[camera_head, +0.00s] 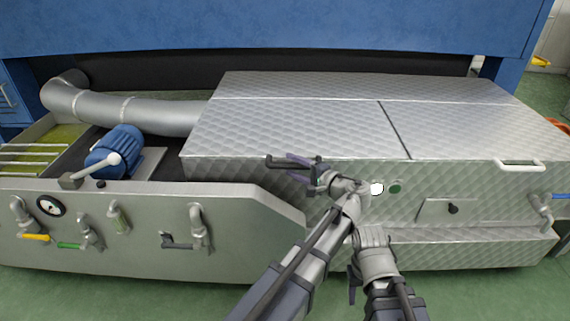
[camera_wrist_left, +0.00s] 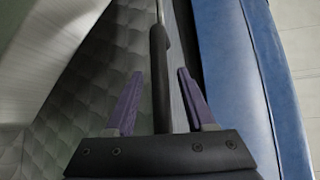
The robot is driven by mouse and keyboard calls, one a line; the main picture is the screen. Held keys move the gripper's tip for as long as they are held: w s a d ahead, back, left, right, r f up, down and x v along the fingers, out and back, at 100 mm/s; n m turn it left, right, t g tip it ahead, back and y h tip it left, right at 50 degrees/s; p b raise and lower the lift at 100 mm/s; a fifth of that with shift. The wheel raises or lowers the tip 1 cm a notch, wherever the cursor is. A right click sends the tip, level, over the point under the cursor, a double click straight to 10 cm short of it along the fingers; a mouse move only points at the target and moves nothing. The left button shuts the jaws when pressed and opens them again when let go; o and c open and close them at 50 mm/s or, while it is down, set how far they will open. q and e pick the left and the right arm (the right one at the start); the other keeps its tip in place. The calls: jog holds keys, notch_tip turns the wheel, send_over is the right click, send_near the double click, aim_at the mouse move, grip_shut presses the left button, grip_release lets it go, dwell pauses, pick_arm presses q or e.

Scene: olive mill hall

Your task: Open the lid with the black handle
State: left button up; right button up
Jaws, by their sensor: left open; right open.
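The lid with the black handle (camera_head: 285,130) is the left of two quilted-metal lids on the machine's top and lies flat, closed. Its black handle (camera_head: 276,161) is a bar at the lid's front edge. My left gripper (camera_head: 294,165) is open at this handle. In the left wrist view the handle (camera_wrist_left: 158,70) runs between the two purple fingers (camera_wrist_left: 158,92), with a gap visible on each side. The gripper body hides part of the handle in the head view. My right gripper (camera_head: 352,284) is low in front of the machine, apart from the lid, its fingers barely visible.
The lid to the right (camera_head: 450,125) has a white handle (camera_head: 520,165). White and green buttons (camera_head: 395,188) sit on the front panel near my left wrist. A blue motor (camera_head: 115,148), a pipe (camera_head: 150,114) and several valves are on the left. Green floor (camera_head: 110,298) is free in front.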

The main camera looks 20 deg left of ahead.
pick_arm(q)
grip_shut()
dwell(0.4)
dwell(1.0)
